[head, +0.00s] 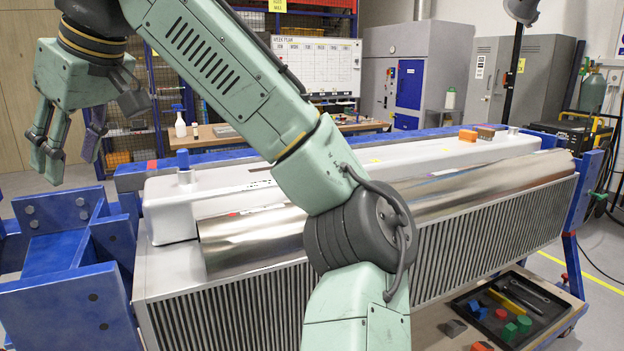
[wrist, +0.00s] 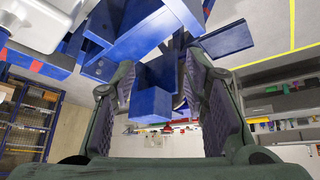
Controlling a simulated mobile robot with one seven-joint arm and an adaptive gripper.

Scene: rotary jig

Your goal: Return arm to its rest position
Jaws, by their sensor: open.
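My gripper (head: 70,150) is at the upper left in the head view, raised and pointing down, to the left of the jig. My pale green arm crosses the middle of that view and hides part of the workpiece. In the wrist view my gripper (wrist: 165,105) shows its two dark fingers spread apart, with nothing between them. The blue jig frame (head: 65,305) stands below my gripper. It shows beyond the fingers in the wrist view (wrist: 150,30). A large finned metal workpiece with a shiny cylinder (head: 480,185) lies clamped in the jig.
A tray (head: 505,305) with coloured blocks and tools sits on a lower shelf at the right. A workbench (head: 235,140) with a spray bottle (head: 180,123) stands behind the jig. Grey cabinets (head: 520,85) line the back right. The floor at the right is mostly clear.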

